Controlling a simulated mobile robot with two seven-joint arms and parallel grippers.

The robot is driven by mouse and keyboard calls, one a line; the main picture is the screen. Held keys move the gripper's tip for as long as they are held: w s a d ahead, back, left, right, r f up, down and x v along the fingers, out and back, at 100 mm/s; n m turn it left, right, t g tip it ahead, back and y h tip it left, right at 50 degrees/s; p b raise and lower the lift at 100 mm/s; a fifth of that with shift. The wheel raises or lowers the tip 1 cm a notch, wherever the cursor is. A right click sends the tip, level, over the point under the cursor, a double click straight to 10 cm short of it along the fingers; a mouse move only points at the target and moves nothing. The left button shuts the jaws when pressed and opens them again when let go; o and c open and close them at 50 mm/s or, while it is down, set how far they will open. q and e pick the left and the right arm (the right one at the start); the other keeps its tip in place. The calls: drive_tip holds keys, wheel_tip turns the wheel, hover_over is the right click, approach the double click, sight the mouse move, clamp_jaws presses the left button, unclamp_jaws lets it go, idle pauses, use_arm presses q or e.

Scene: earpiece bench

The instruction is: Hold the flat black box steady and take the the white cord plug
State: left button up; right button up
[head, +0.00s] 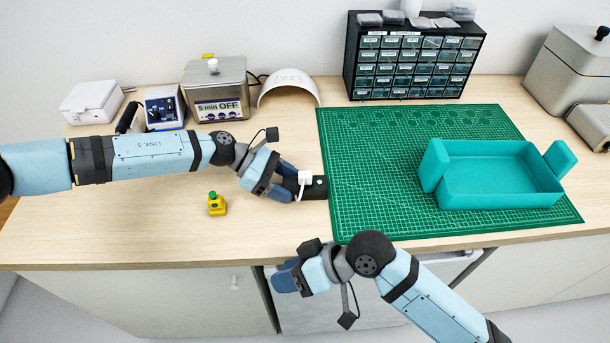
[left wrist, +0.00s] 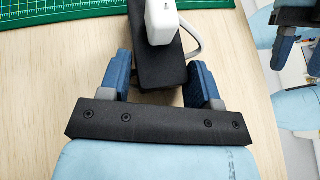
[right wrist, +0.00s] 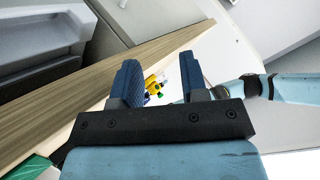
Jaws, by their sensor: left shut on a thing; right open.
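The flat black box (head: 317,188) lies on the bench at the left edge of the green mat. The white cord plug (head: 305,177) stands on top of the box; a white cord loops down beside it. In the left wrist view the box (left wrist: 150,82) runs between the blue fingers, with the plug (left wrist: 160,22) further along it. My left gripper (head: 293,185) is shut on the box's near end. My right gripper (head: 277,275) is open and empty, in front of the bench edge and away from the box. The right wrist view shows its parted fingers (right wrist: 157,80).
The green cutting mat (head: 380,180) holds a teal tray (head: 500,195) at right. A yellow block with a green top (head: 216,204) stands left of the box. Instruments, a grey bath (head: 215,88) and a drawer cabinet (head: 415,60) line the back. The front bench is mostly clear.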

sight(305, 173)
drive_tip(key=w+r+n+h, duration=0.1)
drive_tip(key=w+r+n, duration=0.1)
drive_tip(key=w+a+r+n+g+h, duration=0.1)
drive_tip(key=w+r+n, duration=0.1)
drive_tip(key=w+r+n+g+h, duration=0.1)
drive_tip(key=w+r+n+h, duration=0.1)
drive_tip(key=w, duration=0.1)
drive_tip(key=shift+a, duration=0.35)
use_arm(q)
drive_tip(key=shift+d, duration=0.1)
use_arm(e)
drive_tip(key=w+d+r+n+t+h, duration=0.1)
drive_tip(key=w+d+r+h, duration=0.3)
drive_tip(key=w, duration=0.3)
drive_tip(key=w+d+r+n+h, duration=0.2)
drive_tip(key=w+r+h, duration=0.1)
drive_tip(key=w+r, duration=0.25)
drive_tip(key=shift+w+f, duration=0.15)
drive_tip(key=shift+f, duration=2.4)
drive_tip(key=shift+w+f, duration=0.15)
drive_tip(key=shift+f, duration=2.4)
